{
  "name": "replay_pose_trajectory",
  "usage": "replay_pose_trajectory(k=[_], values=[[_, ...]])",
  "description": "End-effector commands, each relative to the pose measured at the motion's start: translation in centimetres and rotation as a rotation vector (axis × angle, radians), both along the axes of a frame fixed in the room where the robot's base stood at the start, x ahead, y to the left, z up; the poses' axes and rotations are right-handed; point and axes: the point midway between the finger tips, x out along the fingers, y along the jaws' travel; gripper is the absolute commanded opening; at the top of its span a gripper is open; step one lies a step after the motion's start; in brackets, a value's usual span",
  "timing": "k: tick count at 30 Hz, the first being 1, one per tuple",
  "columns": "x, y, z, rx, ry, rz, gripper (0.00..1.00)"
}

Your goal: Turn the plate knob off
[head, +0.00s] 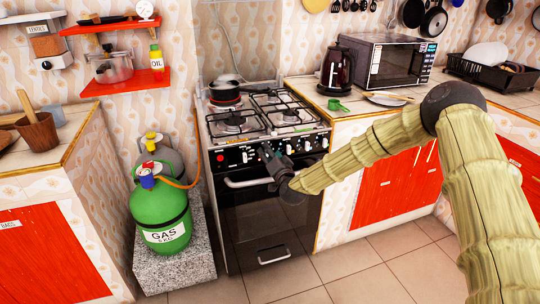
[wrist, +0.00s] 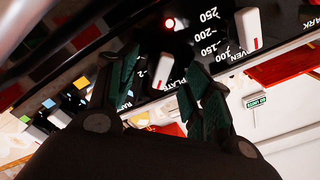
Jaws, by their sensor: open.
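In the wrist view the plate knob (wrist: 164,66) is a small pale knob with a red mark, beside the word PLATE on the black control panel (wrist: 215,62). It shows between the two dark green fingers of my gripper (wrist: 160,76). The fingers are open, one on each side of it; I cannot tell whether either touches it. In the head view my gripper (head: 270,156) is at the front panel of the stove (head: 236,160) and hides some of the knobs.
A lit red lamp (wrist: 169,23) and the oven knob (wrist: 248,28) are near the plate knob. The oven handle (head: 248,182) runs below the panel. A pan (head: 228,88) sits on the stove top. A green gas cylinder (head: 162,213) stands left of the stove.

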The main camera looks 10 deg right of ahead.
Motion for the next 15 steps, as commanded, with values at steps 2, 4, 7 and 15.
replay_pose_trajectory(k=[2, 4, 7, 15], values=[[0.11, 0.03, -0.01, 0.000, 0.000, 0.000, 0.50], [0.13, 0.04, -0.01, 0.000, 0.001, 0.001, 0.50], [0.10, 0.04, -0.02, 0.000, 0.001, 0.001, 0.50], [0.09, 0.02, -0.01, 0.000, 0.000, 0.000, 0.09]])
